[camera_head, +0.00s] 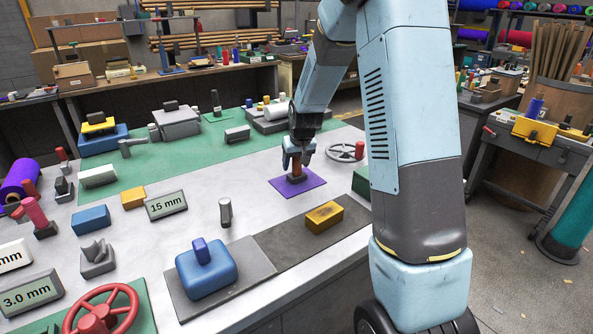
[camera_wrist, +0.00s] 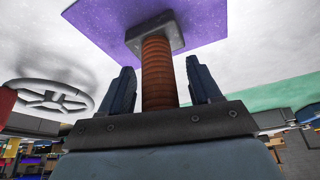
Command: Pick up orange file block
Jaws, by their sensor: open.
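The orange file block has a ribbed orange-brown handle standing upright on a dark grey base. It stands on a purple square mat (camera_head: 312,186) on the white tabletop. In the head view its base (camera_head: 296,179) shows below my gripper (camera_head: 298,158). In the wrist view the handle (camera_wrist: 157,70) rises between the two blue fingers of my gripper (camera_wrist: 161,75). Both fingers are open, one on each side of the handle, with a visible gap on each side. The base (camera_wrist: 155,33) and the mat (camera_wrist: 205,22) lie beyond the fingertips.
A grey handwheel (camera_head: 345,152) lies right of the mat and also shows in the wrist view (camera_wrist: 48,95). A yellow block (camera_head: 325,217) sits on a dark strip nearer the front. A small grey upright cylinder (camera_head: 225,212) stands to the left. White tabletop around the mat is clear.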

